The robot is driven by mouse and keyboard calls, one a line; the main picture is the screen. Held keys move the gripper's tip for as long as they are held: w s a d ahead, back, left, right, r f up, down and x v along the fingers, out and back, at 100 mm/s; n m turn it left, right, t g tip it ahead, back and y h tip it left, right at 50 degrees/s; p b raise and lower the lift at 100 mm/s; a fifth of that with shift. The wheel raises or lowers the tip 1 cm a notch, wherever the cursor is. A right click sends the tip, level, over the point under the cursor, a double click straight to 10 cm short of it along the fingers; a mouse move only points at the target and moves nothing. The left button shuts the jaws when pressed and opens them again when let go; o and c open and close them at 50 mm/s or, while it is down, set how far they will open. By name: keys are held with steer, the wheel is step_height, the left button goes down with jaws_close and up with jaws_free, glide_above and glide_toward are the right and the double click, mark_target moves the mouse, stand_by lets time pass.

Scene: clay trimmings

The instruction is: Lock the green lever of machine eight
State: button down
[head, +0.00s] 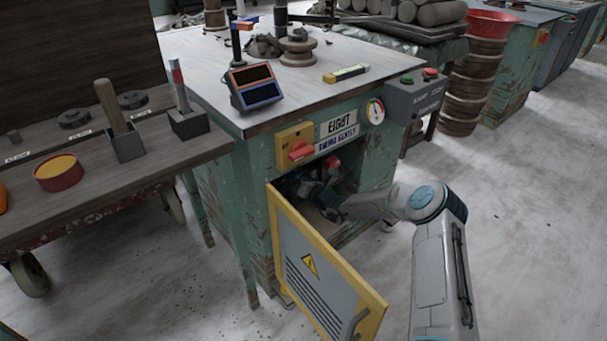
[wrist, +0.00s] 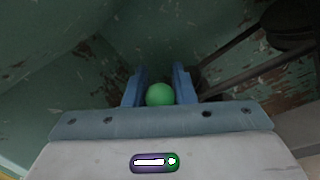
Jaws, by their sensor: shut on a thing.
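Machine eight (head: 225,180) is a worn green cabinet with a white top and an "EIGHT" sign (head: 338,124). Its yellow-edged grey door (head: 318,268) stands open. My gripper (head: 325,198) reaches through the opening into the dim inside. In the wrist view my gripper's two blue fingers (wrist: 160,88) are shut on the round green knob (wrist: 160,95) of the lever. The lever's shaft is hidden behind the knob and fingers. In the head view the lever is hidden inside the cabinet. I cannot tell from these frames which position the lever is in.
A red rotary switch (head: 301,150) sits on the cabinet front above the opening. A grey button box (head: 416,92) hangs at the right corner. A wooden cart (head: 70,205) with tools stands at left. In the wrist view dark rods (wrist: 245,40) run at upper right.

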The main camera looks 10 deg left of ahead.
steer(key=shift+d+f, duration=0.1)
steer(key=shift+d, duration=0.05)
steer(key=c, duration=1.2)
jaws_free()
steer(key=p+v, duration=0.4)
steer(key=v, duration=0.9)
steer(key=shift+s+d, duration=0.25)
